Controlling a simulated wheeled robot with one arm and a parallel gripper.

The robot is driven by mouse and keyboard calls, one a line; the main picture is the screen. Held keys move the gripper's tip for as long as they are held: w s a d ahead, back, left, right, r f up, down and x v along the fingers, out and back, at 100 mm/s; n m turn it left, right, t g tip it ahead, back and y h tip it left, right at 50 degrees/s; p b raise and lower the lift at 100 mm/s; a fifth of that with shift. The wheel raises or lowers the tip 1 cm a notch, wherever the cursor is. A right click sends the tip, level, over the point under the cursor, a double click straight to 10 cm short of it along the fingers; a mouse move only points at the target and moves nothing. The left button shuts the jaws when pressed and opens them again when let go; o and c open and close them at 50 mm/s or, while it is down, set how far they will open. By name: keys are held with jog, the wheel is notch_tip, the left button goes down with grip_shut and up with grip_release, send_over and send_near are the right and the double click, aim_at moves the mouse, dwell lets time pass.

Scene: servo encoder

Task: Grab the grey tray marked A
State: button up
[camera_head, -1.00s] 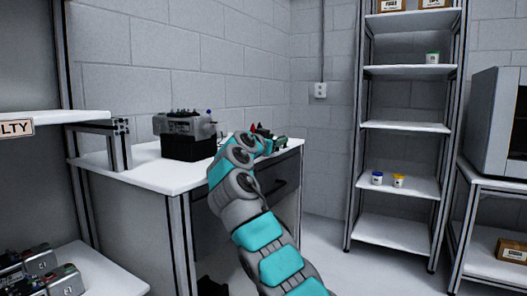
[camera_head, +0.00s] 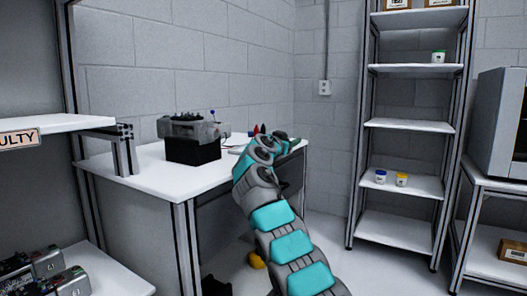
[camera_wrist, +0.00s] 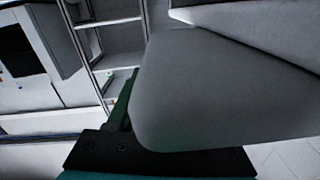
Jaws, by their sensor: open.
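In the head view, two grey tray-like units with small pale marks lie on the shelf at lower left; the front one (camera_head: 72,284) bears a mark that may be an A, too small to be sure. The other (camera_head: 42,262) sits behind it. Another grey unit (camera_head: 192,130) rests on a black block on the white table. My gripper (camera_head: 284,143) is at the table's far right end, apart from all of these and mostly hidden by my arm. In the wrist view a large grey rounded surface (camera_wrist: 215,95) fills the middle, close up; I cannot tell what it is.
The white table (camera_head: 150,172) has bare top at its front left. A tall rack (camera_head: 408,125) stands at the back right, beside a grey cabinet (camera_head: 500,125). A yellow object (camera_head: 257,260) lies on the floor.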

jog(key=shift+c, duration=0.3)
grip_shut()
dwell(1.0)
